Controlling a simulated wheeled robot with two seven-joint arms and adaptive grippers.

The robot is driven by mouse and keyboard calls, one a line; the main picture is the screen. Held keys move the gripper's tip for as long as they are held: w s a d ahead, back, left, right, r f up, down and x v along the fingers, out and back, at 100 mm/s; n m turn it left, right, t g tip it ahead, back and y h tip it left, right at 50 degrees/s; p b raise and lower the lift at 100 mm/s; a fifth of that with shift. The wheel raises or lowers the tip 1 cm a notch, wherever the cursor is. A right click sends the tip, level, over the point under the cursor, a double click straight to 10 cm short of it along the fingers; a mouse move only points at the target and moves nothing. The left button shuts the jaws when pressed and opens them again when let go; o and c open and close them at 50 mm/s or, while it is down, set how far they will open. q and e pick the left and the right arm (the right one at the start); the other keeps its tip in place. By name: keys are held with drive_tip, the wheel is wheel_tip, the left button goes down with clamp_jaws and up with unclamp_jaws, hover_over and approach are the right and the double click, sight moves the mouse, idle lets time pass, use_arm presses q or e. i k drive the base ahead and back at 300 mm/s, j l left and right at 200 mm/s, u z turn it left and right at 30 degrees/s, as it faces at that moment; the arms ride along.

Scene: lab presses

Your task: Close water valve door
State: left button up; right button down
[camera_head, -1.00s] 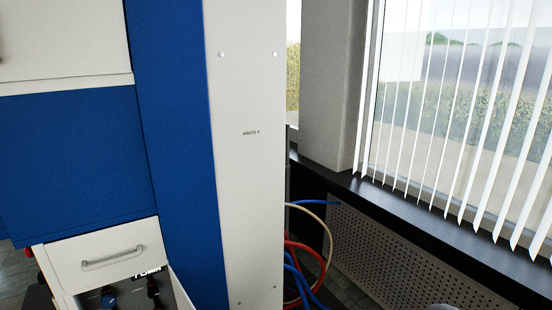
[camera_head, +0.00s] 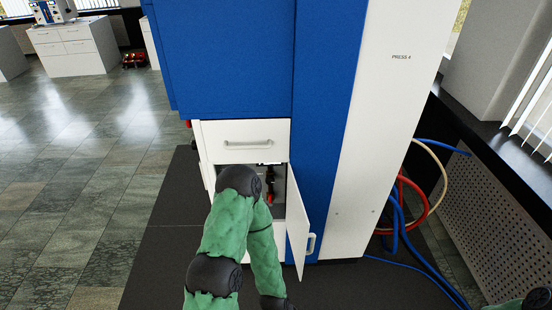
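The white water valve door (camera_head: 297,225) stands open at the right side of the low compartment in the press cabinet. Its grey handle (camera_head: 311,243) shows near the door's right edge. Inside the compartment, dark valve parts with a red piece (camera_head: 270,186) are partly visible; my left arm hides much of the opening. The green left arm rises in front of the cabinet and bends back down to the bottom edge. My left gripper is out of view. Only a bit of my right arm shows at the bottom right corner, and its gripper is out of view.
A closed white drawer (camera_head: 248,141) sits above the compartment. The tall blue and white press (camera_head: 375,130) stands to the right. Red, blue and cream hoses (camera_head: 408,200) hang beside it. Tiled floor (camera_head: 100,180) is open to the left.

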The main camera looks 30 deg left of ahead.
sight(298, 223)
drive_tip(key=k+l+u, duration=0.1)
drive_tip(key=u, duration=0.25)
drive_tip(key=k+u, duration=0.1)
drive_tip(key=u, duration=0.25)
drive_tip(key=k+u, duration=0.1)
drive_tip(key=u, duration=0.25)
drive_tip(key=i+l+u, duration=0.2)
drive_tip(key=l, duration=0.2)
drive_tip(key=i+l+u, duration=0.2)
drive_tip(key=l, duration=0.2)
drive_tip(key=i+l+u, duration=0.2)
drive_tip(key=l, duration=0.2)
drive_tip(key=l+u, duration=0.2)
drive_tip(key=l, duration=0.25)
drive_tip(key=i+l+u, duration=0.2)
drive_tip(key=l, duration=0.3)
drive_tip(key=k+l+z, duration=0.15)
drive_tip(key=z, duration=0.15)
drive_tip(key=l+z, duration=0.25)
drive_tip(key=k+l+z, duration=0.15)
drive_tip(key=l+z, duration=0.15)
drive_tip(key=l, duration=0.15)
drive_tip(key=j, duration=0.75)
